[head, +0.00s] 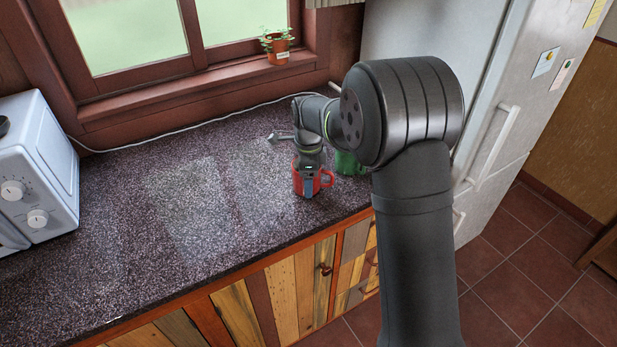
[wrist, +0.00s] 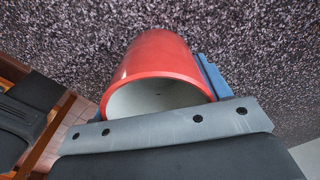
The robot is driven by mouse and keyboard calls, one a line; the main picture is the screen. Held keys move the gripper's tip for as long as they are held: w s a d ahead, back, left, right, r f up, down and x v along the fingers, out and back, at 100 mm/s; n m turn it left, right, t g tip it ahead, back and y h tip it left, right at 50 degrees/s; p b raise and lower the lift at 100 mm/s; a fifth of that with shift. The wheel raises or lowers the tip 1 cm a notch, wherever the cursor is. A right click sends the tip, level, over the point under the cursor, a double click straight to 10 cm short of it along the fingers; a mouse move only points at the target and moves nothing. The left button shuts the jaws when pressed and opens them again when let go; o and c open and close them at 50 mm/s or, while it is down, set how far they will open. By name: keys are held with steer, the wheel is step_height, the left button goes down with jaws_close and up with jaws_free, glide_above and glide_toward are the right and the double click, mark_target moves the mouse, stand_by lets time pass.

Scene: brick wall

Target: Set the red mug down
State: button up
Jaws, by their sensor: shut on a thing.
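The red mug (head: 298,182) is near the front right of the dark speckled countertop (head: 190,205), with its handle to the right. My gripper (head: 311,180) is above and around it, shut on it. In the wrist view the red mug (wrist: 160,62) shows its red side and pale, empty-looking inside, with the gripper's grey and blue parts across its near side. I cannot tell whether its base touches the counter.
A green mug (head: 348,163) stands close behind and right of the red mug, partly hidden by my arm. A white microwave (head: 42,170) is at the left. A potted plant (head: 277,47) sits on the windowsill. The counter's middle is clear.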

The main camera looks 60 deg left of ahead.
steer(key=o, duration=1.2)
steer(key=shift+f, duration=0.15)
steer(key=shift+c, duration=0.2)
step_height(320, 180, up, 12)
steer(key=shift+r, duration=0.2)
steer(key=shift+f, duration=0.1)
step_height(320, 180, down, 13)
steer(key=shift+r, duration=2.35)
